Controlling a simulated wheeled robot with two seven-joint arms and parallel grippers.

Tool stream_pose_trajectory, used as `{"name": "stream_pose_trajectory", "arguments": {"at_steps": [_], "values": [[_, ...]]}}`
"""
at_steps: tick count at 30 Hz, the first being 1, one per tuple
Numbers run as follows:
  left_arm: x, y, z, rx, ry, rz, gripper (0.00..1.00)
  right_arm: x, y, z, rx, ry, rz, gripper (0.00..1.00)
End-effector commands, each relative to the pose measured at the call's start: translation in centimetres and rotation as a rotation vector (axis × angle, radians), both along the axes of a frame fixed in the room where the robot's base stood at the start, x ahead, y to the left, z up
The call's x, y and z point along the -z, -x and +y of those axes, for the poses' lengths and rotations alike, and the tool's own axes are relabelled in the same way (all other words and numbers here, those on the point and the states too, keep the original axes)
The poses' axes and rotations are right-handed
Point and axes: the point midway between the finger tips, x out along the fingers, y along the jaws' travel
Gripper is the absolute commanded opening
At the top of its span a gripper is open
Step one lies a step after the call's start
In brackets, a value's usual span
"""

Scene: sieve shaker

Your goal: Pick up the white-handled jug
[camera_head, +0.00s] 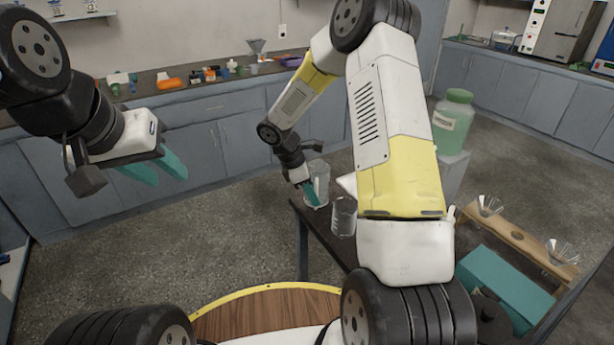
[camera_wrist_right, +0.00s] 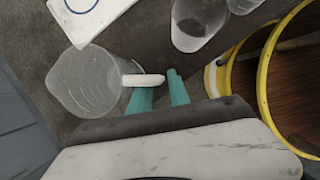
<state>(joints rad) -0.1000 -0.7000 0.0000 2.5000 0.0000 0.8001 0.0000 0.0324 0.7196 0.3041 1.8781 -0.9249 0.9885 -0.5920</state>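The clear jug (camera_head: 319,174) stands near the far left corner of the dark table (camera_head: 299,222). In the right wrist view the jug (camera_wrist_right: 82,82) is at the left, with its white handle (camera_wrist_right: 143,80) pointing right. My right gripper (camera_head: 309,192) is at the jug's handle side. In the right wrist view its teal fingers (camera_wrist_right: 160,92) are apart, and the handle lies across the tip of the left finger. I cannot tell whether they touch. My left gripper (camera_head: 157,168) is open and empty in the air at the left, far from the jug.
A clear beaker (camera_head: 343,216) stands close to the jug on the table. A wooden funnel rack (camera_head: 517,236) and a teal box (camera_head: 505,287) are at the right. A green-lidded container (camera_head: 453,122) stands behind. My right arm hides part of the table.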

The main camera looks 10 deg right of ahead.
Motion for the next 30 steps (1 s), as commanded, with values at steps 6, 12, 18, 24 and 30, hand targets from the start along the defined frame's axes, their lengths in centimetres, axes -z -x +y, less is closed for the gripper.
{"name": "stream_pose_trajectory", "arguments": {"at_steps": [6,12,18,24,30], "values": [[0.0,0.0,0.0,0.0,0.0,0.0,0.36,2.2,0.0,-1.0,0.0,0.0,0.001,0.23],[0.0,0.0,0.0,0.0,0.0,0.0,0.36,2.3,0.0,-1.0,0.0,0.0,-0.001,0.23],[0.0,0.0,0.0,0.0,0.0,0.0,0.36,2.3,0.0,-1.0,0.0,0.0,-0.001,0.0],[0.0,0.0,0.0,0.0,0.0,0.0,0.36,2.2,0.0,-1.0,0.0,0.0,-0.001,0.0],[0.0,0.0,0.0,0.0,0.0,0.0,0.36,2.2,0.0,-1.0,0.0,0.0,-0.001,0.0]]}}
